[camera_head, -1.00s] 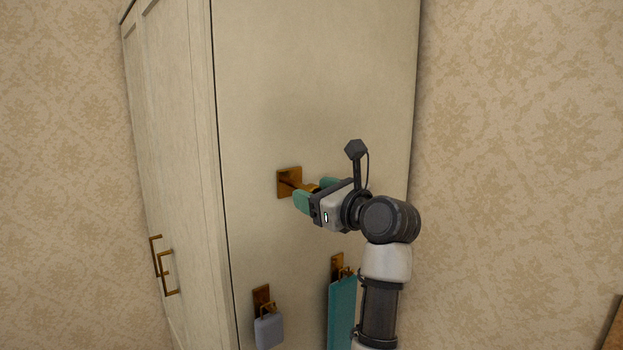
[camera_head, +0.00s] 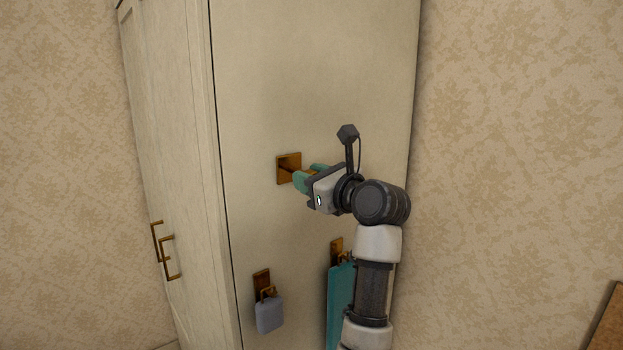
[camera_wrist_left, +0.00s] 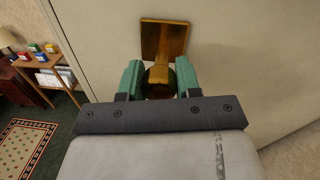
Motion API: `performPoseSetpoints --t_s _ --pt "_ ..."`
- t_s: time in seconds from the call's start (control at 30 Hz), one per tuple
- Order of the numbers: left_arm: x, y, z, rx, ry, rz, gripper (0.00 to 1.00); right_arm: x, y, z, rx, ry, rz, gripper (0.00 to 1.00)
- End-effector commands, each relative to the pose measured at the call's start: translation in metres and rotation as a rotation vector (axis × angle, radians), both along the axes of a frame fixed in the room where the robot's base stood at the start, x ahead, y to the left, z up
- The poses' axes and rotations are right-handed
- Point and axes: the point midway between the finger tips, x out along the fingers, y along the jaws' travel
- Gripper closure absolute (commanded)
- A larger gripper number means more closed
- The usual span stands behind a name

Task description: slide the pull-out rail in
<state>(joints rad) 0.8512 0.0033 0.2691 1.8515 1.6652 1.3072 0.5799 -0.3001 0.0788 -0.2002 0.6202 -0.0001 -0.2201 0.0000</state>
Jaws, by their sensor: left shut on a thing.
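The pull-out rail is a brass rod with a square brass plate (camera_head: 288,168) on the side panel of the cream wardrobe (camera_head: 250,90). My left gripper (camera_head: 309,178) has its green fingers shut on the rail, close to the plate. In the left wrist view the rail (camera_wrist_left: 159,74) runs from the plate (camera_wrist_left: 163,42) down between the two fingers (camera_wrist_left: 159,80). The rod's end is partly hidden by the fingers and gripper body. My right gripper is not in view.
Below the rail, a grey-blue tag-like item (camera_head: 269,315) and a teal hanging item (camera_head: 340,300) hang from brass hooks. Brass handles (camera_head: 163,250) are on the wardrobe's front. The left wrist view shows a wooden shelf table (camera_wrist_left: 40,68) and a patterned rug (camera_wrist_left: 25,145).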

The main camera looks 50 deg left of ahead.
Motion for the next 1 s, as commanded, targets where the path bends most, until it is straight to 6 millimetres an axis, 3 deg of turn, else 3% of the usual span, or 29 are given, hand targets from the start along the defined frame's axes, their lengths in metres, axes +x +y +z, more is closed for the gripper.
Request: performPoseSetpoints --t_s 0.23,0.57,0.6,0.73,1.0 --pt "0.003 0.040 0.000 0.002 -0.002 0.001 1.00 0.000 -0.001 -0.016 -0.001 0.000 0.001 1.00" --pt "0.003 0.046 0.002 0.004 -0.002 0.000 1.00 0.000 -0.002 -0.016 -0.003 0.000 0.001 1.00" --pt "0.003 0.046 0.002 0.004 -0.002 0.000 0.64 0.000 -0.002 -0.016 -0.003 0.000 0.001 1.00" --pt "0.003 0.046 0.002 0.003 -0.002 -0.001 0.44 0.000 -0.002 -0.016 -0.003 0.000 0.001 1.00" --pt "0.003 0.045 0.001 0.001 -0.001 -0.001 0.41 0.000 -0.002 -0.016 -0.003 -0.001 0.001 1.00"
